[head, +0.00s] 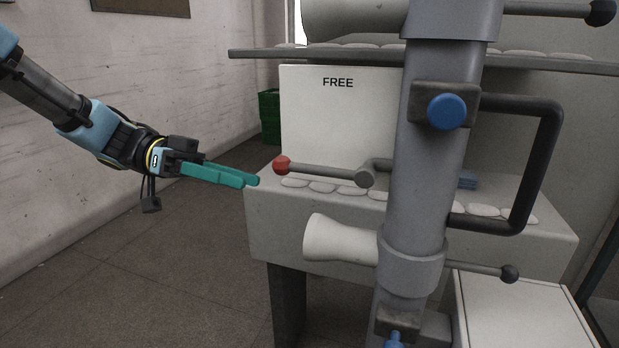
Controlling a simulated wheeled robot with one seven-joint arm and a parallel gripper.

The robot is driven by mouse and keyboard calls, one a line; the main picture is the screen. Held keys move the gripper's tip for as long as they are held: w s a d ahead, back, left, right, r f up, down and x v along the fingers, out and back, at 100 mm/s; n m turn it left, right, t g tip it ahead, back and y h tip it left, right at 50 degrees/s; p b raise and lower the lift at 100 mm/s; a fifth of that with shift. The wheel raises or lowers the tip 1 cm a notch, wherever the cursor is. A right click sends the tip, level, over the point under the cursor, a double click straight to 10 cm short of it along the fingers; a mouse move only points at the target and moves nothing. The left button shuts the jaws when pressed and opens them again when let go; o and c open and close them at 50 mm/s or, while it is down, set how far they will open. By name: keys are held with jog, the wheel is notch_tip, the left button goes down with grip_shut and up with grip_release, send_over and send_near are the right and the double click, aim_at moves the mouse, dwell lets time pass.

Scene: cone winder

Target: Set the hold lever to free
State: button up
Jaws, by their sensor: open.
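The hold lever (325,171) is a grey rod with a red ball knob (281,165) at its left end. It lies nearly level, pointing left from a grey pivot (366,178). Behind it stands a white plate (335,120) marked FREE near its top. My gripper (254,182) has teal fingers and reaches in from the left. Its tips are just left of the red knob and a little lower in the picture, apparently apart from it. It holds nothing that I can see. The grey column hides what lies right of the pivot.
A thick grey column (430,170) with a blue knob (447,112) and a dark handle (550,160) stands in front. A white cone (335,240) sticks out left below the lever. A black-knobbed lever (485,269) is lower right. Floor at left is clear.

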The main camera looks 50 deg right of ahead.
aim_at(314, 169)
jog(key=r+m, duration=0.1)
jog(key=s+d+r+g, duration=0.1)
jog(key=r+m, duration=0.1)
jog(key=shift+s+d+m+g, duration=0.25)
jog(key=shift+d+m+g, duration=0.05)
jog(key=shift+d+g, duration=0.1)
jog(key=p+x, duration=0.2)
jog(key=x, duration=0.8)
jog(key=shift+f, duration=0.2)
grip_shut()
dwell(0.6)
